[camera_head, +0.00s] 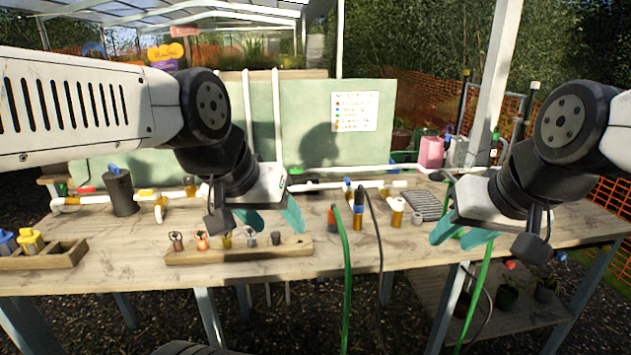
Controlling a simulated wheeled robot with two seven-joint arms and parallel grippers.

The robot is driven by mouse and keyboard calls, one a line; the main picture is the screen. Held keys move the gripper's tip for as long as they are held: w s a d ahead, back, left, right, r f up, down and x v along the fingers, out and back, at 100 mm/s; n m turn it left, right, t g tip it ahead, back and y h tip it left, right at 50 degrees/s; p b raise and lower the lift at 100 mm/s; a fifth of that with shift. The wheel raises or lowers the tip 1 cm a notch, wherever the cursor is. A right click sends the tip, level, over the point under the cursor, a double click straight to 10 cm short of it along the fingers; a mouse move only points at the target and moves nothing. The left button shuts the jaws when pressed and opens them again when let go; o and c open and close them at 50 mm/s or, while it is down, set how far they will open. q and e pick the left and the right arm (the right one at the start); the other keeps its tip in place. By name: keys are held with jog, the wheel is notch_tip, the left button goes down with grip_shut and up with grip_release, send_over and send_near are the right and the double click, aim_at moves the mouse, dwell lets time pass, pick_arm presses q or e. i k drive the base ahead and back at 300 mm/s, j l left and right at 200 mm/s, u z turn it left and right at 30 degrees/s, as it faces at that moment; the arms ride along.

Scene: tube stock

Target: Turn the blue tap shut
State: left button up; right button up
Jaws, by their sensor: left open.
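My left arm hides part of the pipe line.
A wooden block (240,253) with several small fittings lies at the front of the bench (130,276). A green hose (346,270) and a dark hose hang over the front edge. A wooden tray (45,259) with yellow and blue parts is at left. A green board (310,130) stands behind.

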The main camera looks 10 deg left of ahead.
aim_at(348, 183)
jog(key=i+l+u, duration=0.1)
jog(key=i+u, duration=0.2)
jog(key=i, duration=0.2)
jog(key=i+l+u, duration=0.25)
jog(key=i, duration=0.3)
